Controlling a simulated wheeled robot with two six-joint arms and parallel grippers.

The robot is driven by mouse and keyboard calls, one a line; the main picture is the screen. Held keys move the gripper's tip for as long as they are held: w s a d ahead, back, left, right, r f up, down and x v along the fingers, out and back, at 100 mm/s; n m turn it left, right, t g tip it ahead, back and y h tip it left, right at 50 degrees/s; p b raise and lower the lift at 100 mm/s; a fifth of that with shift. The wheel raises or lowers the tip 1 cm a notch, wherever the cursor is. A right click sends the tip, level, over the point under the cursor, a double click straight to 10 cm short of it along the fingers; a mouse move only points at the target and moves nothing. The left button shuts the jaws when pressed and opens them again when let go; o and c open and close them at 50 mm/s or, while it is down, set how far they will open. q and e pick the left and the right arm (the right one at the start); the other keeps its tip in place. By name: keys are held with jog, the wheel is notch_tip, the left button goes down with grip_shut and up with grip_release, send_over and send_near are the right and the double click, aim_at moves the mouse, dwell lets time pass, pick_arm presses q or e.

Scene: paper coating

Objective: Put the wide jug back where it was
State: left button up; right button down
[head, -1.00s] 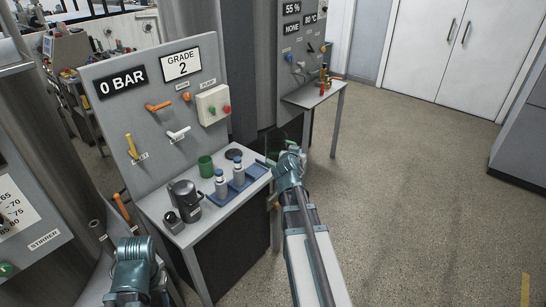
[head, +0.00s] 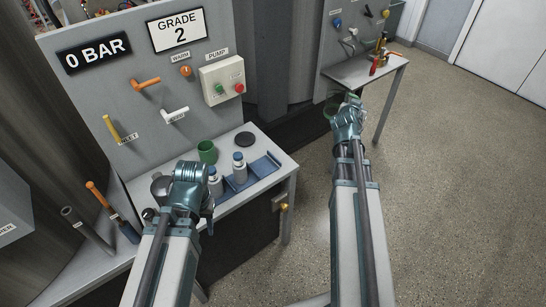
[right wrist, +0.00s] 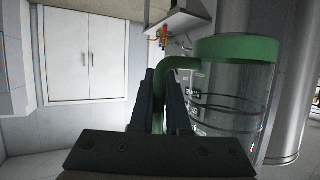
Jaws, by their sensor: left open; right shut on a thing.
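A clear jug with a green rim and green handle (right wrist: 235,100) fills the right side of the right wrist view. I take it to be the wide jug. My right gripper (right wrist: 160,100) is shut on its handle. In the head view, my right gripper (head: 348,112) holds the jug off the floor, right of the near table, and mostly hides it. My left gripper (head: 204,212) is open over the left part of the near table (head: 262,202). It largely hides a dark metal vessel (head: 160,184) there.
A green cup (head: 207,152), a black disc (head: 245,139) and a blue tray (head: 265,166) with two bottles are on the near table. A panel (head: 100,95) with valve handles stands behind. A second table (head: 362,72) is further back. Open floor (head: 450,190) lies right.

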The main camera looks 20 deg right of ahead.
jog(key=w+a+f+n+t+y+b, duration=0.1)
jog(key=w+a+f+b, duration=0.4)
jog(key=a+f+b, duration=0.6)
jog(key=w+a+f+n+b, duration=0.1)
jog(key=w+a+f+b, duration=0.4)
jog(key=a+f+b, duration=0.55)
jog(key=shift+y, duration=0.3)
jog(key=f+b, duration=0.1)
jog(key=a+f+b, duration=0.1)
jog(key=f+b, duration=0.2)
jog(key=shift+w+a+f, duration=0.2)
jog(key=shift+a, duration=0.15)
jog(key=shift+f+b, duration=0.1)
jog(key=shift+b, duration=0.3)
notch_tip(320, 180, down, 4)
jog(key=b, duration=0.3)
jog(key=shift+r, duration=0.25)
jog(key=shift+f+b, duration=0.2)
jog(key=shift+b, duration=0.2)
jog(key=c, duration=0.9)
grip_release()
jog(key=shift+r, duration=0.1)
